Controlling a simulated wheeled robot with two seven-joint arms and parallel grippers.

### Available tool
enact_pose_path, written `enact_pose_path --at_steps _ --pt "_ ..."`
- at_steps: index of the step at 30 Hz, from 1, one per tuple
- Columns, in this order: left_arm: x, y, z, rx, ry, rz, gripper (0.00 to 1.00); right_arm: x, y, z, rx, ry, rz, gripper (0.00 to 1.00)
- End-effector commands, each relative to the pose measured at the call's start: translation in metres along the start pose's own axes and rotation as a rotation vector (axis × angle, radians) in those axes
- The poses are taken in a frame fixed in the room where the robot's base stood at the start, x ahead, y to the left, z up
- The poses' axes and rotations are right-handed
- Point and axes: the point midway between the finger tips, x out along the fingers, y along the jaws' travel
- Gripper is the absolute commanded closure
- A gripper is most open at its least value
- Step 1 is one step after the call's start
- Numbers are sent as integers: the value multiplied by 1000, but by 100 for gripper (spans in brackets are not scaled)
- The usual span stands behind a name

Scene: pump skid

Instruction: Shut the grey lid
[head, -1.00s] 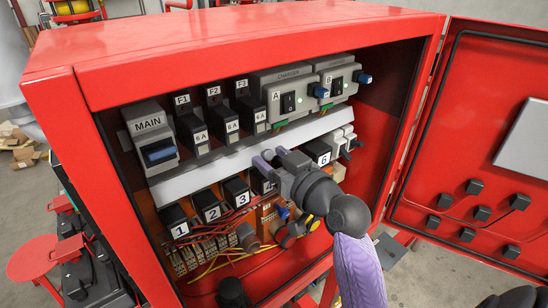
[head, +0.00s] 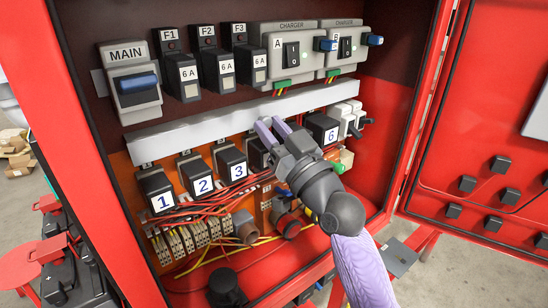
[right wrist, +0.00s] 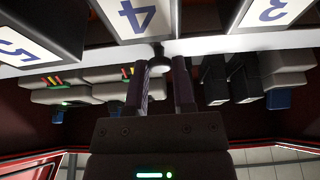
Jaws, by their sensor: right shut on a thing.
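The grey lid (head: 215,119) is a long, pale strip across the inside of the red cabinet, between the upper row of breakers and the lower row of numbered black blocks. My right gripper (head: 270,122) is at its lower edge, near the block beside number 3. In the right wrist view the lid (right wrist: 212,46) runs across behind the fingers. The two fingers are shut on a small round knob (right wrist: 160,67) at the lid's edge. In the head view my gripper hides this knob. I cannot tell the lid's exact angle. My left gripper is not in view.
The numbered blocks (head: 161,200) stand close below the lid, with red and yellow wires under them. The MAIN switch (head: 137,84) and chargers (head: 290,53) are above. The open cabinet door (head: 480,140) is on the right.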

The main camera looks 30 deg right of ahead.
Motion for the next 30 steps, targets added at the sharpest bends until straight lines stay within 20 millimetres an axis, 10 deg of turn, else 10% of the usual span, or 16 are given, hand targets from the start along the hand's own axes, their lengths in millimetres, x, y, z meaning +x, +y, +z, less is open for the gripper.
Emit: enact_pose_path --at_steps 12,13,17,30 --pt "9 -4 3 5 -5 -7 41 1 0 2 2 31 -2 100" --pt "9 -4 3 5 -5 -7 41 1 0 2 2 31 -2 64" --pt "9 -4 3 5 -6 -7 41 1 0 2 2 31 -2 37" --pt "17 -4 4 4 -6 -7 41 -21 0 6 0 29 -1 34"
